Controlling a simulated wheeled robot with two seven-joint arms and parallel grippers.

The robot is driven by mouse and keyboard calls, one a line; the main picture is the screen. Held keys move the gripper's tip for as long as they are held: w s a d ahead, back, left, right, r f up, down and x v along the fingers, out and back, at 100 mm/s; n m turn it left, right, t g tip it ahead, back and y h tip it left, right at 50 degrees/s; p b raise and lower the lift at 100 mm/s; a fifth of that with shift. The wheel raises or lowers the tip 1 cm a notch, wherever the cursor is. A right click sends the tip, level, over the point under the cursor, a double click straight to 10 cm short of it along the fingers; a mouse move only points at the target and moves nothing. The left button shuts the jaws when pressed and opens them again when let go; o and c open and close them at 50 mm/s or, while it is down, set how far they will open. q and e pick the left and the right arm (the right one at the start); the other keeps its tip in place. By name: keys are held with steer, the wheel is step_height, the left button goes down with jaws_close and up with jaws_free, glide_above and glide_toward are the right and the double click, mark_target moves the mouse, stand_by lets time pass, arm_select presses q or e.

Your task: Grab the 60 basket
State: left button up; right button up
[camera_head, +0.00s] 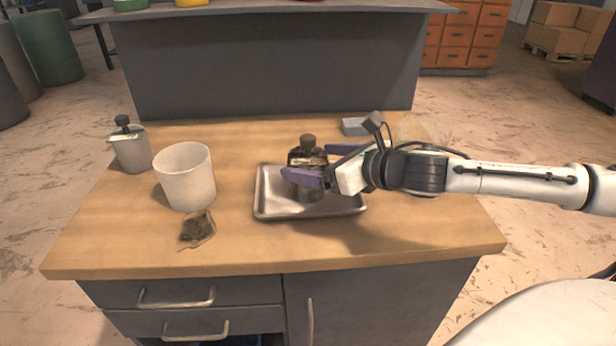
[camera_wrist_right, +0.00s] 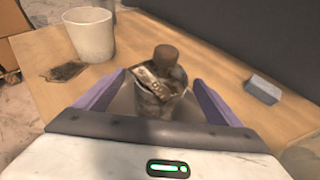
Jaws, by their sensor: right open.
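I see nothing that is plainly a basket, and no "60" mark is legible. A dark brown bottle (camera_head: 308,159) with a brown cap and a worn label stands upright in a shallow metal tray (camera_head: 264,207). My right gripper (camera_head: 305,161) reaches in from the right and is open. Its purple fingers lie on either side of the bottle, which also shows between them in the right wrist view (camera_wrist_right: 163,85). I cannot tell whether either finger touches it. The lower part of the bottle is partly hidden by the near finger. My left gripper is not in view.
On the wooden worktop (camera_head: 330,242), a white cup (camera_head: 187,180), a grey lidded container (camera_head: 131,150) and a small dark packet (camera_head: 197,230) are left of the tray. A grey block (camera_head: 355,127) lies behind. The front of the worktop is clear.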

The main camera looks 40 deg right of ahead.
mark_target(296, 159)
steer(key=shift+w+a+f, duration=0.25)
steer(key=shift+w+a, duration=0.15)
steer(key=shift+w, duration=0.3)
steer(key=shift+d+p+x, duration=0.15)
steer(key=shift+d+x, duration=0.05)
steer(key=shift+x, duration=1.1)
steer(key=shift+d+p+x, duration=0.15)
steer(key=shift+d+x, duration=0.05)
steer(key=shift+x, duration=1.05)
steer(key=shift+f, duration=0.2)
steer(key=shift+r, duration=0.1)
steer(key=c, duration=1.4)
